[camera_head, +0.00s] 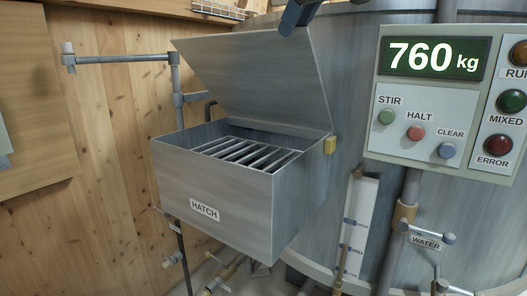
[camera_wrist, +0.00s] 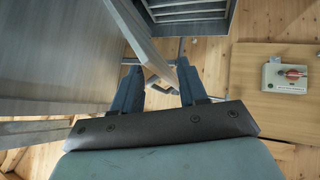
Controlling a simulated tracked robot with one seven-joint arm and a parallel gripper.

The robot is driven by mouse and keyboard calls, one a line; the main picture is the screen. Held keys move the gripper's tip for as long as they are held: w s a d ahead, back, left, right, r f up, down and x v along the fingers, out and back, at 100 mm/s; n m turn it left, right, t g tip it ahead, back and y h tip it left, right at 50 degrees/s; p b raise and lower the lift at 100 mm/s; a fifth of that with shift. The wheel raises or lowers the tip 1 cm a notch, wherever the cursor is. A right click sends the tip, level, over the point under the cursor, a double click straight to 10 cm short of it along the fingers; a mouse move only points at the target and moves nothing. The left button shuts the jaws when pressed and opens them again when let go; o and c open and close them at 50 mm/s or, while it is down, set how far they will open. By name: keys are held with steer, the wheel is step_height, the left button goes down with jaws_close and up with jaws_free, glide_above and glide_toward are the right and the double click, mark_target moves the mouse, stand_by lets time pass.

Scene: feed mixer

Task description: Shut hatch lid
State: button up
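The grey metal hatch lid (camera_head: 255,75) stands open, tilted up from the back of the box marked HATCH (camera_head: 215,190). The bars inside the box are uncovered. My gripper (camera_head: 297,16) is at the top edge of the head view, by the lid's upper right corner; most of it is cut off there. In the wrist view, my gripper (camera_wrist: 158,65) has its two blue-grey fingers apart. The lid's narrow edge (camera_wrist: 145,40) shows between and beyond the fingers. I cannot tell whether either finger touches it. The box's bars (camera_wrist: 185,10) show at the top of the wrist view.
The tank and a control panel (camera_head: 432,90) reading 760 kg stand on the right. Pipes (camera_head: 120,59) run along the wooden wall on the left. The space above the box's opening looks clear.

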steer(key=v, duration=0.5)
stand_by(0.3)
steer(key=shift+f, duration=0.1)
steer(key=s+d+f+m+h, duration=0.1)
steer(key=d+f, duration=0.3)
steer(key=f, duration=0.4)
steer(key=s+d+f+m+h, duration=0.1)
steer(key=s+d+f+m, duration=0.2)
steer(key=f, duration=0.6)
steer(key=shift+s+d+m+g, duration=0.4)
steer(key=shift+d+m, duration=0.3)
steer(key=shift+d, duration=0.4)
steer(key=s+d+f+m, duration=0.1)
steer(key=s+d+f, duration=0.1)
steer(key=f, duration=0.4)
steer(key=s+d+f+m+g+h, duration=0.1)
steer(key=s+d+f+m, duration=0.1)
steer(key=f, duration=0.4)
steer(key=s+d+f+m+h, duration=0.1)
steer(key=s+d+f, duration=0.1)
steer(key=s+f, duration=0.2)
steer(key=shift+s+f+m, duration=0.2)
steer(key=shift+f+m, duration=0.2)
steer(key=shift+f, duration=0.65)
